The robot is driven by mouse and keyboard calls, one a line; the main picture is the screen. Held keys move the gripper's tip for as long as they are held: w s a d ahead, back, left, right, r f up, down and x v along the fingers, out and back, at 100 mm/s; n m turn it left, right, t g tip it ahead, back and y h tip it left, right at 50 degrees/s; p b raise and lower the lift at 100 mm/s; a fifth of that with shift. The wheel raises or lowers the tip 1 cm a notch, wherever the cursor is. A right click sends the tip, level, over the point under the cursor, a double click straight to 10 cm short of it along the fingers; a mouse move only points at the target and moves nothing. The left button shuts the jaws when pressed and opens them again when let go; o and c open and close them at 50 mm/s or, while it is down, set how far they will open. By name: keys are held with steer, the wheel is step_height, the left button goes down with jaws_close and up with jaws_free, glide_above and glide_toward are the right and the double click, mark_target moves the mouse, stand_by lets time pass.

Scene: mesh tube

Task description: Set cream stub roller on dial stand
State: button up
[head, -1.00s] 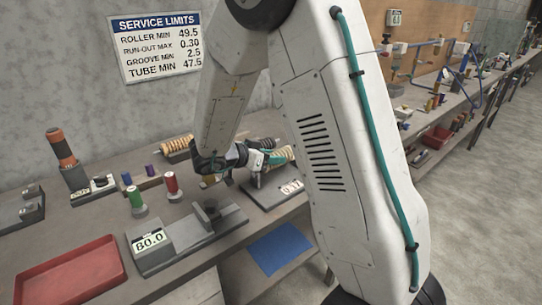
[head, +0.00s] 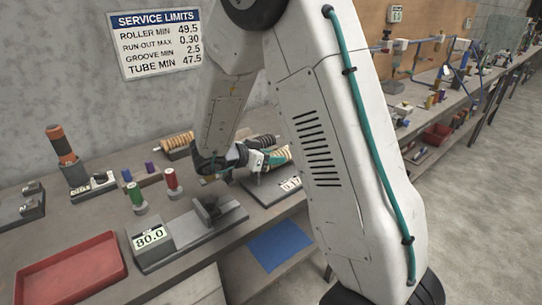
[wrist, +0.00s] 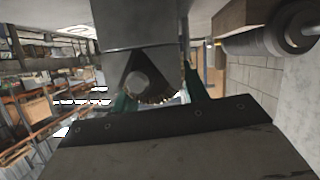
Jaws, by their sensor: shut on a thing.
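My gripper (head: 255,160) is over the back part of the bench, shut on the cream stub roller (head: 279,156), whose ribbed cream body shows just right of the green fingers. In the wrist view, a round grey end with a pale toothed rim (wrist: 157,97) shows between the green fingers, partly hidden by dark parts. The dial stand (head: 262,190), a dark flat base with a small display reading about 0.17, is below and close to the roller. My arm hides its right part. I cannot tell whether the roller touches the stand.
Red (head: 171,181) and green (head: 135,194) spools stand left of my gripper. A gauge showing 80.0 (head: 150,237) and a red tray (head: 72,268) are nearer the front. A blue sheet (head: 279,246) lies on the lower shelf.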

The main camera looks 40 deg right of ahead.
steer(key=shift+f, duration=0.35)
steer(key=o, duration=1.3)
